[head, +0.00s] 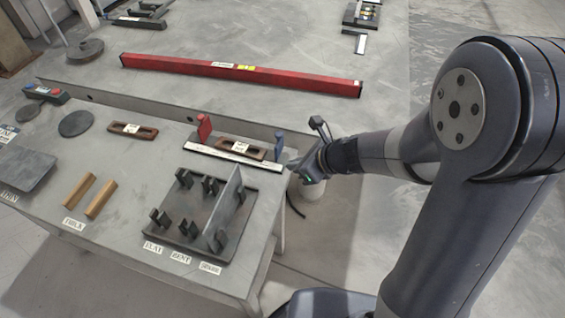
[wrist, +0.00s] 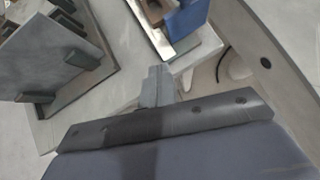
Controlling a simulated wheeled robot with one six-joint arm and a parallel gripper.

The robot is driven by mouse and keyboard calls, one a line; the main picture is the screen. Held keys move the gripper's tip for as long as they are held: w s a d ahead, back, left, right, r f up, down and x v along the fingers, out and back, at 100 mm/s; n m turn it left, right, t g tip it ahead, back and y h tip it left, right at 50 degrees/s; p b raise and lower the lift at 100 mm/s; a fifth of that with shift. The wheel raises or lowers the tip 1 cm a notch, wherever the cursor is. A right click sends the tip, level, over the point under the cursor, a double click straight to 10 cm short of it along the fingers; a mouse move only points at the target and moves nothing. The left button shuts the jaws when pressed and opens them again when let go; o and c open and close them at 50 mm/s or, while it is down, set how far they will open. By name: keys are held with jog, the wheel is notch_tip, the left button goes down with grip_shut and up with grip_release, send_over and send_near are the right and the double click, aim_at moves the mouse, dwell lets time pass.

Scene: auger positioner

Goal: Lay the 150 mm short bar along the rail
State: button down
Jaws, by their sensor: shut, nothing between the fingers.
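Two brown slotted bars with small white labels lie on the table: one at the back left (head: 121,128), one (head: 229,148) between a red upright block (head: 204,127) and a blue upright block (head: 279,143). The labels are too small to read, so I cannot tell which is the 150 mm bar. A pale rail-like strip (head: 217,154) runs along the front of the right bar. My gripper (head: 300,178) is shut and empty, just off the table's right corner. In the wrist view my gripper (wrist: 157,75) points toward the blue block (wrist: 187,18), apart from it.
A dark rack (head: 182,236) with black pegs and a grey upright plate (head: 223,203) stands at the table's front right. Two wooden rods (head: 90,196), dark discs (head: 76,123) and a grey plate (head: 25,170) are left. A long red beam (head: 240,76) lies beyond the table.

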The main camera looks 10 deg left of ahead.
jog(key=v, duration=0.4)
jog(key=shift+r+p, duration=0.1)
jog(key=shift+p, duration=0.2)
jog(key=w+d+r+n+g+h+p, duration=0.1)
jog(key=d+n+h+p, duration=0.3)
jog(key=d+n, duration=0.6)
jog(key=w+d+r+n+g+h+p, duration=0.1)
jog(key=d+r+n+g+h+p, duration=0.1)
jog(key=d+n, duration=0.9)
jog(key=r+n+h+p, duration=0.1)
jog(key=n+h+p, duration=0.1)
jog(key=n, duration=0.3)
jog(key=shift+w+p, duration=0.2)
jog(key=shift+p, duration=0.4)
jog(key=c, duration=2.2)
grip_release()
